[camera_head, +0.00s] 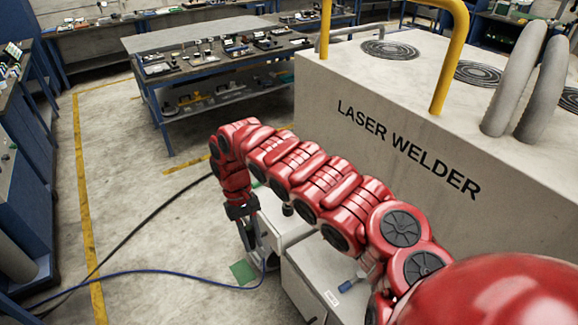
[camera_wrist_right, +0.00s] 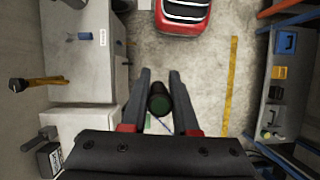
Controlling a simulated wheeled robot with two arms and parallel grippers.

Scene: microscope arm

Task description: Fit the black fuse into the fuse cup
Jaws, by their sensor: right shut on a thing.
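My right gripper (camera_head: 246,222) hangs at the end of the red arm, pointing down beside a white-topped unit. In the right wrist view its two dark fingers (camera_wrist_right: 158,106) are shut on a dark, greenish-black cylinder, the black fuse (camera_wrist_right: 158,98), seen nearly end-on between the fingertips. The fuse is too small to make out in the head view. I cannot clearly identify the fuse cup in either view. My left gripper is not in view.
The white-topped unit (camera_head: 284,228) and a grey cabinet (camera_head: 316,282) stand close to the right gripper. A large laser welder (camera_head: 400,130) fills the right side. A blue workbench (camera_head: 215,65) stands behind. Cables (camera_head: 150,274) cross the otherwise open floor at left.

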